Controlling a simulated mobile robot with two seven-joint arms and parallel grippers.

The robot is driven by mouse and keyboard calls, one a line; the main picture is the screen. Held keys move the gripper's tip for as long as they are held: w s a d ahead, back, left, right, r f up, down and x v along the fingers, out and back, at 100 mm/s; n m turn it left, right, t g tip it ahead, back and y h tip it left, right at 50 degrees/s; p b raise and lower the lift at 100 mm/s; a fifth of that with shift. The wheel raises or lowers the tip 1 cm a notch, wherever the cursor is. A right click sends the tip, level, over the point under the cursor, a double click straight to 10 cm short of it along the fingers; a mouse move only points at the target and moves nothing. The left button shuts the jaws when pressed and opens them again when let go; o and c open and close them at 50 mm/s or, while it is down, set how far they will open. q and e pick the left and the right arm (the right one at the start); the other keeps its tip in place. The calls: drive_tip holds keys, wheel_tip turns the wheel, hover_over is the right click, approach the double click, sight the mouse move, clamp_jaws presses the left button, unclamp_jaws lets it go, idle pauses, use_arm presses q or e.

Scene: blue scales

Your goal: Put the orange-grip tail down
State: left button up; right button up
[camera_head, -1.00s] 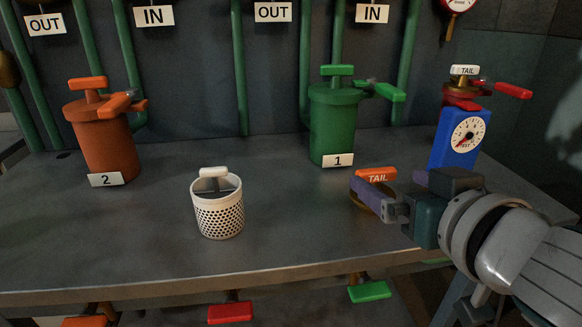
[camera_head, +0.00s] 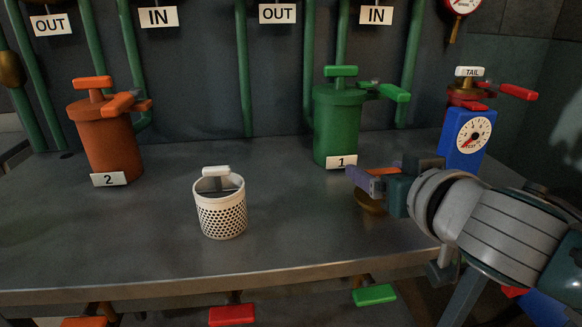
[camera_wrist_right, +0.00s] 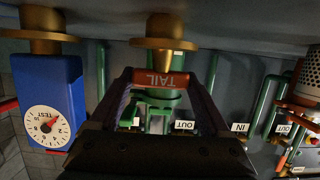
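The orange-grip tail has a brass base (camera_head: 370,204) and an orange grip (camera_wrist_right: 167,79) lettered TAIL, upside down in the wrist view. In the head view its base is low over the bench top, partly behind my gripper; I cannot tell whether it touches. My right gripper (camera_head: 364,178) has one finger at each end of the orange grip and looks shut on it; it also shows in the wrist view (camera_wrist_right: 168,84). My left gripper is not in view.
The metal bench (camera_head: 285,258) carries an orange canister (camera_head: 108,150), a white perforated basket (camera_head: 221,214), a green canister (camera_head: 337,130) and a blue TEST gauge (camera_head: 468,138) near the right gripper. Bare bench lies between the basket and the tail.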

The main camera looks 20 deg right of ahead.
drive_tip(key=c, duration=1.2)
clamp_jaws()
drive_tip(key=shift+r, duration=0.2)
